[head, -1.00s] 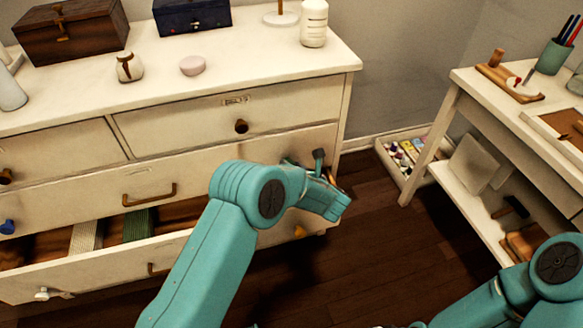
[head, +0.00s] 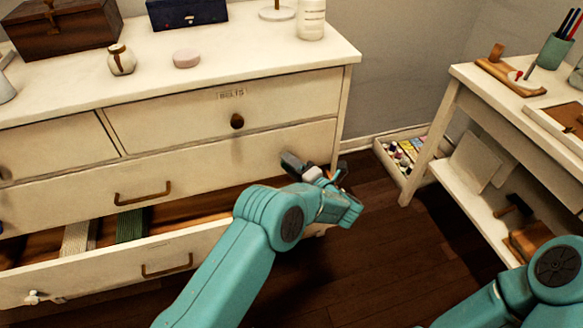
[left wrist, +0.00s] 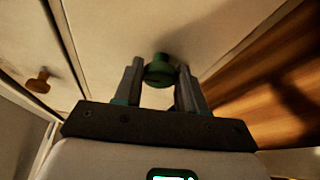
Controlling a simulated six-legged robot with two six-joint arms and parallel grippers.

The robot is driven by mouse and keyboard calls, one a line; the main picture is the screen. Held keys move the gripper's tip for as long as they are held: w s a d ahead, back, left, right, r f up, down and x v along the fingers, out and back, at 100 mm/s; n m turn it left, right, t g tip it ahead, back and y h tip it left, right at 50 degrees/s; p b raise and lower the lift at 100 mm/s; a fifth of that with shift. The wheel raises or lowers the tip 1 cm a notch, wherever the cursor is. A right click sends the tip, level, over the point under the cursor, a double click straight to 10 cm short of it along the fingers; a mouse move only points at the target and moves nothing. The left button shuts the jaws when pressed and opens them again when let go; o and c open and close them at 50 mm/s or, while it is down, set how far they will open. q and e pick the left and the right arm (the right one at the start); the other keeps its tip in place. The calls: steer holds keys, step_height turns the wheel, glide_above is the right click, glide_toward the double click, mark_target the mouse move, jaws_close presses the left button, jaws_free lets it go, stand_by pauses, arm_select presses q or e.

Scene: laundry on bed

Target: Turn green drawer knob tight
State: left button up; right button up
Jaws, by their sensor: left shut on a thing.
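The green knob (left wrist: 160,70) sits on the cream drawer front in the left wrist view, between the two fingers of my left gripper (left wrist: 159,82). The gripper is shut on it. In the head view my left gripper (head: 312,172) is at the right end of the wide drawer (head: 70,203) of the white dresser; the green knob is hidden there. My right gripper is out of view; only part of my right arm shows at the lower right.
The lower drawer (head: 95,272) is pulled open below my left arm. A brown knob (head: 237,121) is on the drawer above. A pink round object (head: 186,58) and a small jar (head: 121,60) stand on the dresser top.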

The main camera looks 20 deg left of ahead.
arm_select(q)
steer(key=shift+f+m+y, duration=0.15)
steer(key=shift+m+y, duration=0.25)
steer(key=shift+m, duration=0.4)
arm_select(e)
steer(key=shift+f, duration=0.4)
arm_select(q)
steer(key=shift+b, duration=0.3)
steer(key=o, duration=1)
